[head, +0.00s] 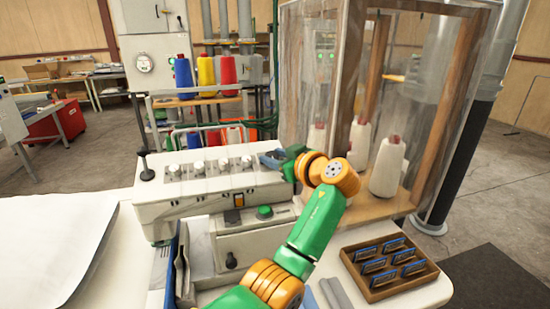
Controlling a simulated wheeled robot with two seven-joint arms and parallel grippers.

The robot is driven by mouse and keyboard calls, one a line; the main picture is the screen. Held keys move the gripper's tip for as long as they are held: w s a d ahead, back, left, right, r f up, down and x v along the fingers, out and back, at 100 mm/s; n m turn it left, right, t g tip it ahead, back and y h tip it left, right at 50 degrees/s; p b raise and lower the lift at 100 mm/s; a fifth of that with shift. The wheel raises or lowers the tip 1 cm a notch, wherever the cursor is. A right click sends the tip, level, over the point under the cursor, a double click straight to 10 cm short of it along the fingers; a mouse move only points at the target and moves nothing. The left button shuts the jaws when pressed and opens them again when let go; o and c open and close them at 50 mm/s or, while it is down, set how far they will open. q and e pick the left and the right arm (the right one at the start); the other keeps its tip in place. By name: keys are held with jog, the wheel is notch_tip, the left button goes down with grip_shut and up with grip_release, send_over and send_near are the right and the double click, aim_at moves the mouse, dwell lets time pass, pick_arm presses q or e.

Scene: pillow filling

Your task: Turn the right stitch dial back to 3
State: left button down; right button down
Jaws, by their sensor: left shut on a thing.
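The white stitching machine (160,208) stands on the table with a row of several small dials along its sloped top, among them a left-hand dial (173,172) and one further right (247,162). My left gripper (272,160) is at the right end of this row, shut on what appears to be the right stitch dial. The fingers hide that dial, so its setting cannot be read. My green and orange left arm crosses the machine's right front. My right gripper is not in view.
A clear-walled wooden case (375,207) with white thread cones stands close to the gripper's right. A wooden tray (375,288) of blue-edged pieces lies at front right. White fabric (50,245) covers the left. Coloured spools (206,76) stand behind.

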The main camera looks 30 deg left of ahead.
pick_arm(q)
jog(key=shift+r, duration=0.1)
jog(key=shift+c, duration=2.2)
grip_release()
jog(key=shift+s+d+f+b, duration=0.1)
jog(key=shift+d+f+b, duration=0.1)
jog(key=shift+d+b, duration=0.15)
jog(key=b+v, duration=0.2)
jog(key=v, duration=0.4)
jog(key=shift+r+b, duration=0.25)
jog(key=shift+b, duration=0.15)
